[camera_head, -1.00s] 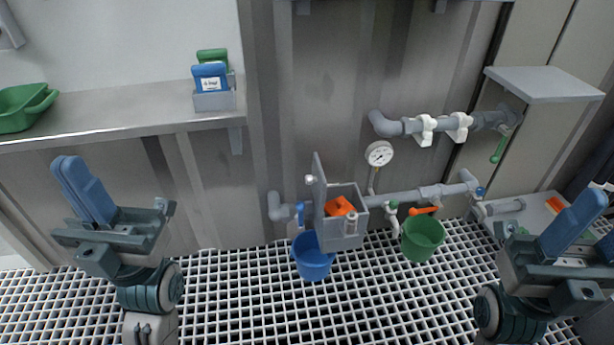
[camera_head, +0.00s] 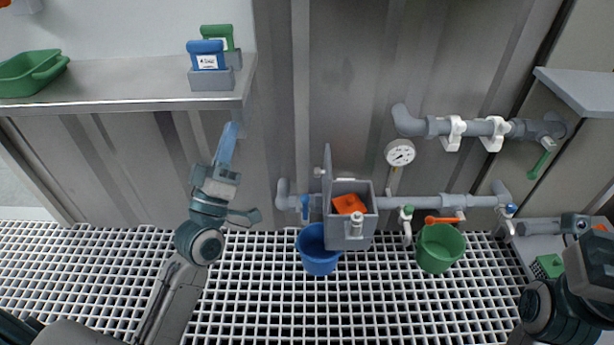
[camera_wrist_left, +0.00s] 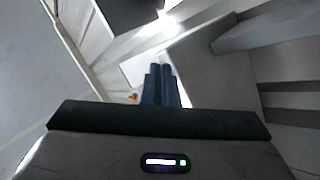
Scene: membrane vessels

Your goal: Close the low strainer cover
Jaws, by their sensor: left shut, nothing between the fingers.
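The low strainer is a grey box (camera_head: 362,230) on the low pipe, with an orange piece (camera_head: 349,204) inside. Its cover (camera_head: 328,180) is a thin grey plate standing upright at the box's left edge, so the box is open on top. A small round knob sits on the box's front. My left gripper (camera_head: 231,128) has blue fingers pointing up below the shelf edge, left of the strainer and apart from it. In the left wrist view its fingers (camera_wrist_left: 161,84) lie together and empty. My right gripper's body (camera_head: 590,265) is at the right edge; its fingertips do not show.
A blue bucket (camera_head: 318,254) and a green bucket (camera_head: 440,247) stand on the white grating. A shelf (camera_head: 130,82) juts out at upper left.

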